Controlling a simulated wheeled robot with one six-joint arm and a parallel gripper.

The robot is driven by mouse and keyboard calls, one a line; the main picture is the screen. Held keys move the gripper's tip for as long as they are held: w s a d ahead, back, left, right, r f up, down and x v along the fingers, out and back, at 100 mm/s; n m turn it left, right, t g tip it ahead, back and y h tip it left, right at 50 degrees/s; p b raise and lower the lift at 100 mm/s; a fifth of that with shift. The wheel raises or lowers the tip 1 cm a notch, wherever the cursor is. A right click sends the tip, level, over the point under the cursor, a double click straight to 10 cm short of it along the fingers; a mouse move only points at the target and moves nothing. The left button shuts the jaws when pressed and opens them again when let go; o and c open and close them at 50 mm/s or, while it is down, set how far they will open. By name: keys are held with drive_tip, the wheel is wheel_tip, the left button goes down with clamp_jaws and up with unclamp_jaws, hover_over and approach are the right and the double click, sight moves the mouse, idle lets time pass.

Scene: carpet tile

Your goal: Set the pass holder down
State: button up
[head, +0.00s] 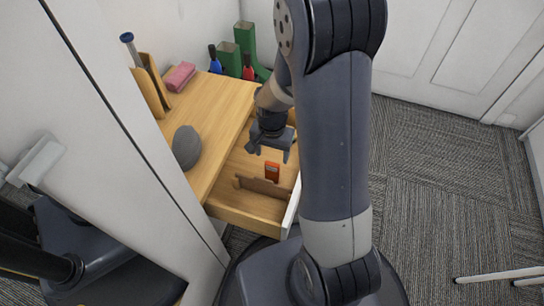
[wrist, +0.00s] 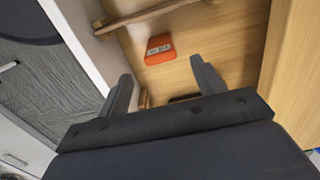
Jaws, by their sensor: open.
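The pass holder is a small orange-red case (head: 272,171) with a pale label. It lies inside the open wooden drawer (head: 238,217), close to a wooden divider. It also shows in the wrist view (wrist: 159,50), on the drawer floor past my fingertips, with nothing touching it. My gripper (head: 270,153) is open and empty above the drawer. In the wrist view its two spread fingers (wrist: 161,73) point toward the pass holder, with a clear gap between them.
The wooden divider (wrist: 150,17) crosses the drawer. The drawer's white front (head: 292,207) stands on the right. On the desktop (head: 222,110) are a grey rounded object (head: 187,146), a pink block (head: 180,77) and a wooden holder (head: 150,90). Carpet at right is mostly free.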

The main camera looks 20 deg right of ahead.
wheel_tip(320, 180, up, 6)
drive_tip(key=shift+f+p, duration=0.15)
drive_tip(key=shift+p, duration=0.65)
